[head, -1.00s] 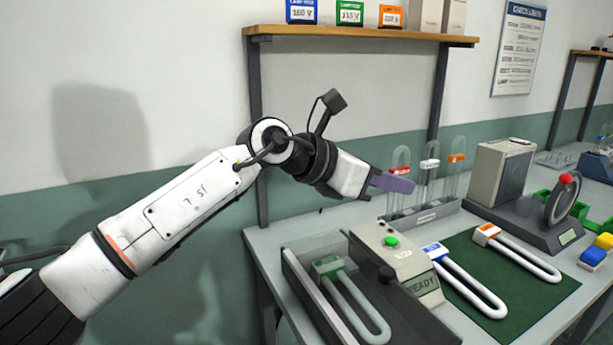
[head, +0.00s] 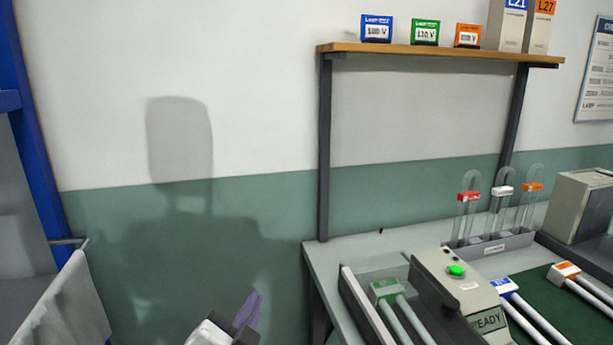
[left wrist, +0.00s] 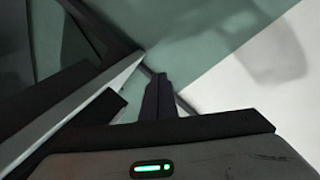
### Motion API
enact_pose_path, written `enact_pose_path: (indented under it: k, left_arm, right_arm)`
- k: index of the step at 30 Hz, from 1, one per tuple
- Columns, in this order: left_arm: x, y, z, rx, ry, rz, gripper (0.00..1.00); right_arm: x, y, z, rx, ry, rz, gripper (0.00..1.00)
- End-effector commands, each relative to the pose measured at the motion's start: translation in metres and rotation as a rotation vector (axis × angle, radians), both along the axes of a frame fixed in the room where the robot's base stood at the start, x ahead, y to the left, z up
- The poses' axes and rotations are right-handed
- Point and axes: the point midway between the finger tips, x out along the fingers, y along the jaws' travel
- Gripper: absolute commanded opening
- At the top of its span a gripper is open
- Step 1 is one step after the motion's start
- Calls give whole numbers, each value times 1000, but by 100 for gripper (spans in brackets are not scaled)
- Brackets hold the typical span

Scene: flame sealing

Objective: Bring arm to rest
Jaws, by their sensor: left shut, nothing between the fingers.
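My left gripper (head: 248,312) shows at the bottom edge of the head view, left of the table and in front of the green lower wall. Its purple fingers point up, are shut and hold nothing. In the left wrist view the dark fingers (left wrist: 158,100) are together against the green and white wall. Most of my left arm is out of the head view. My right gripper is not in view.
The table (head: 330,255) at right holds a sealing machine (head: 450,285) with a lit green button, lamp tubes (head: 520,310) and a tube rack (head: 490,243). A shelf (head: 440,52) carries small boxes. A blue-framed rack (head: 30,140) stands at left.

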Motion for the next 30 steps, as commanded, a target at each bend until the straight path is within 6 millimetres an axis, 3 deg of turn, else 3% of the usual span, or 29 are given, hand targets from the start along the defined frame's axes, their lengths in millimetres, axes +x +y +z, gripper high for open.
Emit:
enact_pose_path:
  k: [1,3,6,9,15,21,24,30]
  left_arm:
    - [-21,20,-31,-53,107,46,0]
    - [-52,43,-69,-121,251,107,0]
    - [-104,71,-116,-208,449,189,0]
    - [-154,90,-147,-271,615,255,0]
    - [-235,110,-180,-340,851,343,0]
    - [-302,121,-192,-379,1032,405,0]
    - [-329,124,-196,-392,1104,428,0]
    - [-304,111,-227,-429,1021,373,0]
  right_arm:
    - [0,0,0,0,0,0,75]
    - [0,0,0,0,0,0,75]
    - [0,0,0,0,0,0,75]
    - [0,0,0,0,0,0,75]
    - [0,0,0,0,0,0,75]
    - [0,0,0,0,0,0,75]
    - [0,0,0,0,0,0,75]
    - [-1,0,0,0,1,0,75]
